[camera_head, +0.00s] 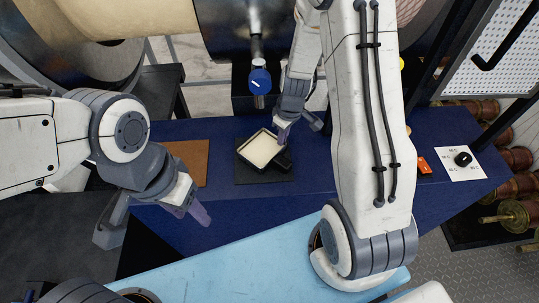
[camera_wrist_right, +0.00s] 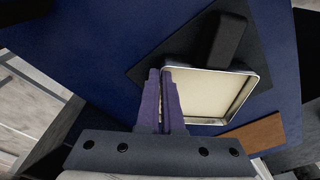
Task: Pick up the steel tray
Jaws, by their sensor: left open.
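The steel tray (camera_head: 260,149) is a shallow square tray with a bright metal rim and a cream inside. It is over the black mat (camera_head: 264,176) on the blue bench, and I cannot tell whether it rests flat or is slightly raised. My right gripper (camera_head: 281,134) is at the tray's upper right edge. In the right wrist view, its purple fingers (camera_wrist_right: 164,100) are close together around the wall of the tray (camera_wrist_right: 210,95). My left gripper (camera_head: 194,211) is open and empty, over the bench's front edge, left of the tray and apart from it.
A black block (camera_wrist_right: 228,40) lies on the mat beside the tray. A brown board (camera_head: 187,162) lies left of the mat. A white card with a black knob (camera_head: 463,159) and an orange item (camera_head: 424,165) are at the right. A light blue surface (camera_head: 240,268) is in front.

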